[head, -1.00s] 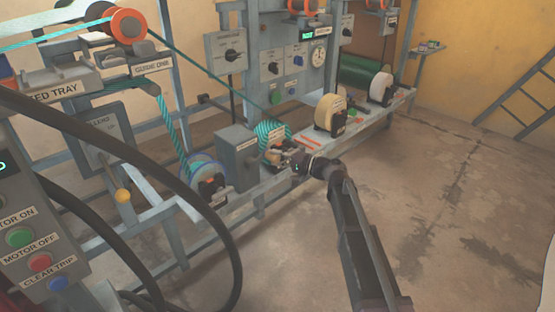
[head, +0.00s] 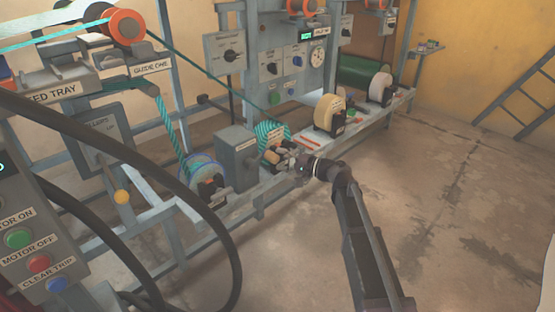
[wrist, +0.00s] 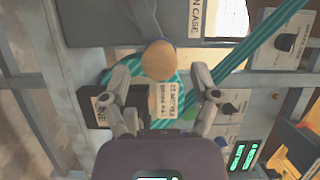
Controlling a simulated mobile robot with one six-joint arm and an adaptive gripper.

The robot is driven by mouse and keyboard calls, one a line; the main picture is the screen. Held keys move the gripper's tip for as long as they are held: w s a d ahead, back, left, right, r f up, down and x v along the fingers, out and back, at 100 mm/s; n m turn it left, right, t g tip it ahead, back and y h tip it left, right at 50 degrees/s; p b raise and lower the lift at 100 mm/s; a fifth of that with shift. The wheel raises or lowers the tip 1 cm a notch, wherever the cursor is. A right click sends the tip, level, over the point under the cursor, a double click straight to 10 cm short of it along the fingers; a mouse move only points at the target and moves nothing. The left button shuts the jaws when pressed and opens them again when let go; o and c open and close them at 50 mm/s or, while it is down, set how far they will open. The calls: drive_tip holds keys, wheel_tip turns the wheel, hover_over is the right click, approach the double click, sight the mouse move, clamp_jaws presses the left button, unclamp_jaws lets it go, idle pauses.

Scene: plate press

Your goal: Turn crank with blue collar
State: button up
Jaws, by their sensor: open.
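In the wrist view a rounded tan knob (wrist: 160,60) on a grey crank arm (wrist: 143,15) stands in front of a teal-striped roll (wrist: 182,95). A bluish band shows at the knob's base, but I cannot tell for sure that it is the blue collar. My gripper (wrist: 163,74) is open, with one finger on each side of the knob and gaps visible. In the head view my gripper (head: 287,160) is at the front of the striped roll (head: 272,133), and its fingers partly hide the crank there.
A grey box (head: 237,155) stands left of the roll, beside a blue-rimmed spool (head: 205,172). A cream roll (head: 328,112) stands to the right. The frame's lower rail (head: 265,190) runs beneath. The concrete floor (head: 450,190) at right is clear.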

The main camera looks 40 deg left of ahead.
drive_tip(key=v, duration=1)
drive_tip(key=shift+d, duration=0.3)
drive_tip(key=shift+d, duration=0.2)
drive_tip(key=c, duration=0.7)
drive_tip(key=shift+d+p, duration=0.3)
drive_tip(key=shift+p, duration=0.05)
drive_tip(key=c, duration=0.3)
drive_tip(key=d+t+h+p, duration=0.1)
drive_tip(key=d+h+p, duration=0.2)
drive_tip(key=d, duration=0.6)
drive_tip(key=s+d+f+t+h+p, duration=0.1)
drive_tip(key=d+h+p, duration=0.2)
drive_tip(key=d, duration=0.6)
drive_tip(key=d+t+h+p, duration=0.1)
drive_tip(key=d+h+p, duration=0.2)
drive_tip(key=d, duration=0.6)
drive_tip(key=shift+s+f+m+t+p, duration=0.3)
drive_tip(key=shift+f+t+p, duration=0.1)
drive_tip(key=shift+p, duration=0.95)
clamp_jaws()
drive_tip(key=s+d+r+m+h+p, duration=0.1)
drive_tip(key=s+d+h+p, duration=0.2)
drive_tip(key=d, duration=0.9)
drive_tip(key=s+d+r+m+h+p, duration=0.1)
drive_tip(key=s+d+h+p, duration=0.3)
drive_tip(key=d, duration=0.8)
drive_tip(key=shift+s+d+r+h+p, duration=0.3)
drive_tip(key=shift+r+h+p, duration=0.2)
drive_tip(key=shift+r+h, duration=0.3)
